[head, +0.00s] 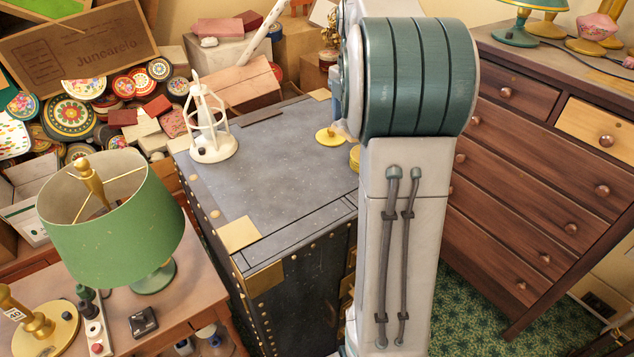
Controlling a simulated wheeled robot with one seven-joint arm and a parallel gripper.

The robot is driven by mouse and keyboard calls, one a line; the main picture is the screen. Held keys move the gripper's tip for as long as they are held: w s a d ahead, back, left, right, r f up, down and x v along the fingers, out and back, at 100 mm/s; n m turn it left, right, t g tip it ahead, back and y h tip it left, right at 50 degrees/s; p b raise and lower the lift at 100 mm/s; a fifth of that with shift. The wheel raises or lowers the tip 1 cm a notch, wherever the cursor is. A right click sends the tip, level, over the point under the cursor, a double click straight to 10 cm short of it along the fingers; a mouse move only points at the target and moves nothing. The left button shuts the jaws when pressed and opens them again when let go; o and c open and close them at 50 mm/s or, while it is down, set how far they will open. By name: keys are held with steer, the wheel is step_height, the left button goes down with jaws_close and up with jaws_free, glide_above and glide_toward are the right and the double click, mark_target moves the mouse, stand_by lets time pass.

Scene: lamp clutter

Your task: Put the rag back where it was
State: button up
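I cannot make out a rag anywhere in the head view. My own arm stands large and upright through the middle right and hides what is behind it. My gripper does not show. A dark trunk (290,165) with brass corners stands in the middle, its right part covered by my arm. On its top are a white open-framed lamp base (211,140) at the back left and a yellow disc-shaped base (330,136) beside my arm.
A green-shaded lamp (115,220), a brass lamp base (45,325) and a power strip (96,330) stand on a wooden table at lower left. Tins and boxes crowd the back left. A brown dresser (540,165) with lamps on top fills the right. The trunk's middle top is clear.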

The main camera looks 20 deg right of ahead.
glide_above(317, 185)
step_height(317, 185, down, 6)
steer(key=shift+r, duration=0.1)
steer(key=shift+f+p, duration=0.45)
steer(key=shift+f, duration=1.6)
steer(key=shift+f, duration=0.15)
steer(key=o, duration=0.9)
